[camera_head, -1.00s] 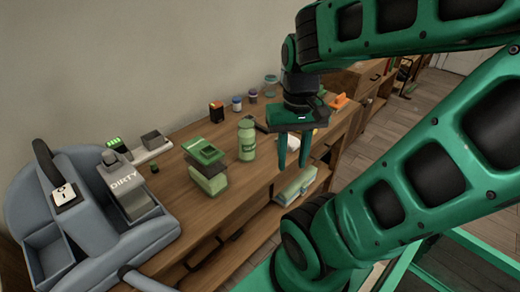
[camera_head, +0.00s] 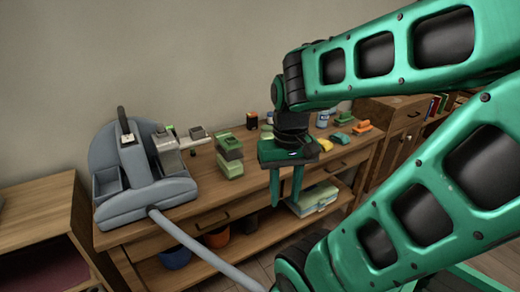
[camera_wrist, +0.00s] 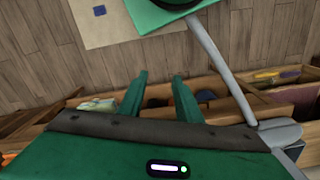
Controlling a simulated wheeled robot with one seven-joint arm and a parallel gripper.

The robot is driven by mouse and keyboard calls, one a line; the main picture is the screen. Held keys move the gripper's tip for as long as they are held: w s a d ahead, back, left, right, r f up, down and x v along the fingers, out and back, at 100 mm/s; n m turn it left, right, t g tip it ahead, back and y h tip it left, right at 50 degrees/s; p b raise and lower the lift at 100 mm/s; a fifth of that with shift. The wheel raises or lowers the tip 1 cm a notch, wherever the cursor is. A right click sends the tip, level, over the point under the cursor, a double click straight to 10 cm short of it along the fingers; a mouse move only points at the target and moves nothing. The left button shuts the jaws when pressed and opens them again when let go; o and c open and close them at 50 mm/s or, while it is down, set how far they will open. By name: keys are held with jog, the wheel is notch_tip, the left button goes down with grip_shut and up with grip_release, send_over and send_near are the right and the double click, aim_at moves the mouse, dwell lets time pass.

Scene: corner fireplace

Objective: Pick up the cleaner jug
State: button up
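My gripper (camera_head: 286,190) hangs in front of the workbench (camera_head: 216,197), fingers pointing down. In the wrist view my gripper (camera_wrist: 160,80) has its two fingers apart with nothing between them. No cleaner jug can be clearly made out now. A light green labelled bottle, possibly the jug, stood on the bench in the earlier head view; my gripper and wrist now cover most or all of that spot. I cannot confirm its identity.
A wooden cabinet (camera_head: 40,212) stands at left.

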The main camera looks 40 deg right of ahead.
jog(key=shift+o, duration=1.2)
jog(key=o, duration=0.5)
jog(key=shift+s+r, duration=0.1)
jog(key=shift+s, duration=0.25)
jog(key=o, duration=0.3)
jog(key=w+d+f+m+t+h, duration=0.2)
jog(key=w+d+f, duration=0.3)
jog(key=w+d, duration=0.5)
jog(key=shift+d+f+m+h, duration=0.2)
jog(key=shift+d+m+h, duration=0.1)
jog(key=shift+d+h, duration=0.3)
jog(key=w+d+f+m+t+h, duration=0.1)
jog(key=w+d+f+t+h, duration=0.15)
jog(key=w+d, duration=0.35)
jog(key=w+d+f+m+t+h, duration=0.15)
jog(key=w+d+h, duration=0.25)
jog(key=d, duration=0.5)
jog(key=n+t, duration=0.6)
jog(key=t, duration=0.4)
send_near(267, 136)
jog(key=w+d+f, duration=0.1)
jog(key=w+d, duration=0.1)
jog(key=shift+y, duration=0.55)
jog(key=shift+d+f+x, duration=0.1)
jog(key=shift+d+x, duration=0.05)
jog(key=shift+x, duration=2.45)
jog(key=shift+d+f+x, duration=0.1)
jog(key=shift+d+x, duration=0.1)
jog(key=shift+x, duration=2.35)
